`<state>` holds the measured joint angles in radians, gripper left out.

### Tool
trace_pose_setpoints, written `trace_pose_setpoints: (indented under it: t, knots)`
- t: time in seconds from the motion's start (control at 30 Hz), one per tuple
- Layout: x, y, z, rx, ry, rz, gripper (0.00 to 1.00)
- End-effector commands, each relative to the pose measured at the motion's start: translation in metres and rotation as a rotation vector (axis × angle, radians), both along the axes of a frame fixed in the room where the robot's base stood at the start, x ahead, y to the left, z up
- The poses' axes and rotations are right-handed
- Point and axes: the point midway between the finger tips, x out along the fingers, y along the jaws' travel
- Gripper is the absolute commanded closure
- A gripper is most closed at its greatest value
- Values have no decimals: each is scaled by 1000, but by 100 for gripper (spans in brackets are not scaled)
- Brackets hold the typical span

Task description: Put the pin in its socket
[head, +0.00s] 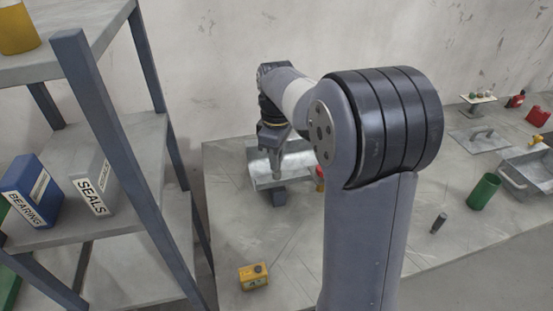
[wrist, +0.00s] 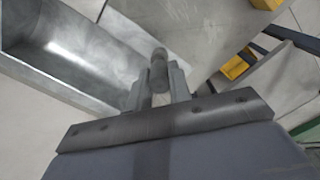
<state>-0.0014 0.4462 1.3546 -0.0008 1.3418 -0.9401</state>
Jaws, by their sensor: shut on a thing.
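My gripper (wrist: 157,88) is shut on a short grey metal pin (wrist: 159,62), which stands up between the two fingers in the wrist view. The pin's rounded, lighter end shows beyond the fingertips. In the head view my gripper (head: 273,138) is over the near part of a metal trough (head: 262,182), at the back left of the table. The trough's long wall (wrist: 88,85) fills the left of the wrist view, beside the pin. I cannot make out the socket in either view.
A yellow box (head: 253,277) sits at the table's front left. A shelf (head: 125,140) with labelled boxes stands at left. To the right are a dark cylinder (head: 438,223), a green cup (head: 484,192) and a metal tray (head: 528,172). The table's middle is partly hidden by my arm.

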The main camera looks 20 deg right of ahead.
Motion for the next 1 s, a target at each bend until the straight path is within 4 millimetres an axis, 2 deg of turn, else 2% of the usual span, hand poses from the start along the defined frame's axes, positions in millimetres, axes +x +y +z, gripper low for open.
trace_pose_setpoints:
  t: [0.1,0.47,0.5,0.7,0.77,1.0]
  knots:
    - [0,0,-10,0,0,0,100]
    - [0,0,-14,0,-1,1,100]
    - [0,0,-13,0,-1,1,78]
    - [0,0,-13,0,-1,1,62]
    - [0,0,-13,0,-1,1,59]
    - [0,0,-11,0,-1,1,59]
